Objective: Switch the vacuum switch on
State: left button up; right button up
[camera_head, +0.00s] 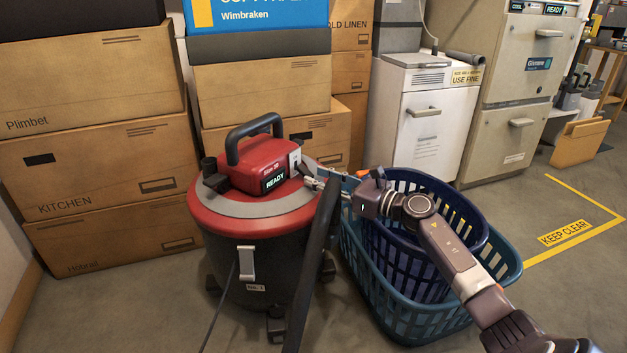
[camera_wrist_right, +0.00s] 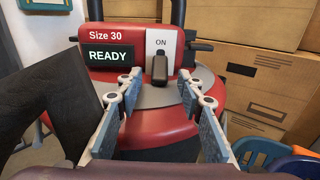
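The vacuum (camera_head: 262,235) has a dark drum, a red and grey lid and a red motor housing (camera_head: 262,165) with a "READY" display. Its switch (camera_head: 295,157) is a pale plate on the housing's right end. In the right wrist view the plate (camera_wrist_right: 161,42) reads "ON" at its top, and a black lever (camera_wrist_right: 160,68) sits at its lower part, below the word. My right gripper (camera_head: 322,184) is open and empty, close to the switch. In the wrist view its fingertips (camera_wrist_right: 159,80) are either side of the lever; contact is not clear. My left gripper is out of view.
Nested blue laundry baskets (camera_head: 395,290) stand right of the vacuum, beneath my right arm. Cardboard boxes (camera_head: 100,150) are stacked behind and left. A dark hose-like piece (camera_head: 315,260) runs down the vacuum's front. White cabinets (camera_head: 435,115) stand behind.

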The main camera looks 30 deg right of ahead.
jog(key=shift+x, duration=1)
grip_shut()
